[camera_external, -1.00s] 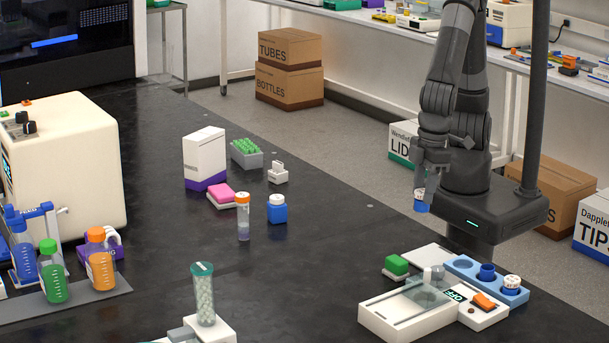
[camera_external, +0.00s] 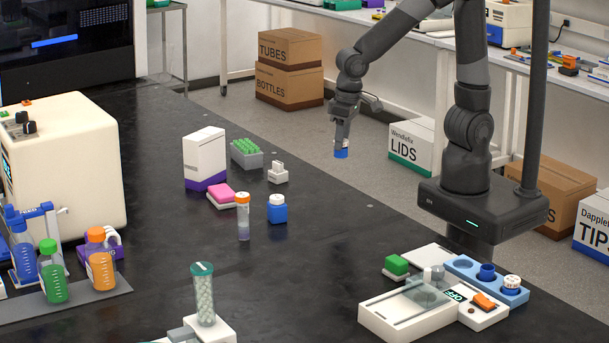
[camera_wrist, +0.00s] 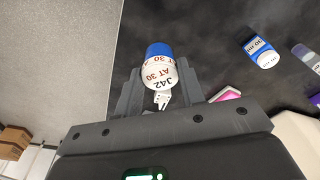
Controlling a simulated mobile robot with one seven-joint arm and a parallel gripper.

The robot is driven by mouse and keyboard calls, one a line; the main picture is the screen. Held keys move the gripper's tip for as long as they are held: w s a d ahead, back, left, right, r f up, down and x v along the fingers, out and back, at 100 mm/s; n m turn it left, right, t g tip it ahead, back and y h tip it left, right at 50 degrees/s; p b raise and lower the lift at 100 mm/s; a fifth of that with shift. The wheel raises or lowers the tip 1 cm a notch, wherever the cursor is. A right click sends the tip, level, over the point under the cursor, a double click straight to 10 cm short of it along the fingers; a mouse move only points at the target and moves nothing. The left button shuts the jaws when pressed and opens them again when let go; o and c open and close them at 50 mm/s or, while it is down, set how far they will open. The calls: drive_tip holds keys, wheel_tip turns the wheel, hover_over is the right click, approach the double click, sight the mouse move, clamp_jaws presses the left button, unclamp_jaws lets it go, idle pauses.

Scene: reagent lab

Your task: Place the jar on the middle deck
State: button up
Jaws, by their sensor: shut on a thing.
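My gripper (camera_external: 342,138) is shut on a small jar (camera_external: 341,154) and holds it in the air near the bench's far right edge, blue end down. In the wrist view the jar (camera_wrist: 158,72) sits between the fingers, with a white label reading "J42" and "AT 30" and a blue end pointing away. No surface is plainly marked as the middle deck. A blue holder (camera_external: 460,264) with round wells stands at front right and bears a blue cup (camera_external: 487,272) and a white-capped jar (camera_external: 511,285).
On the bench (camera_external: 330,235) stand an orange-capped tube (camera_external: 243,218), a blue bottle (camera_external: 277,210), a white box (camera_external: 204,160), a green rack (camera_external: 246,153) and a bead-filled tube (camera_external: 204,298). A white device (camera_external: 390,312) is at front right.

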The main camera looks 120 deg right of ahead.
drive_tip(key=shift+s+d, duration=0.6)
drive_tip(key=shift+d, duration=0.15)
drive_tip(key=w+a+f, duration=0.2)
drive_tip(key=a, duration=0.1)
drive_tip(key=w+a+f, duration=0.2)
drive_tip(key=w+a, duration=0.1)
drive_tip(key=w+a+f, duration=0.2)
drive_tip(key=a+f, duration=0.1)
drive_tip(key=shift+w, duration=0.2)
drive_tip(key=shift+f, duration=2.05)
drive_tip(key=shift+f, duration=0.1)
drive_tip(key=o, duration=1)
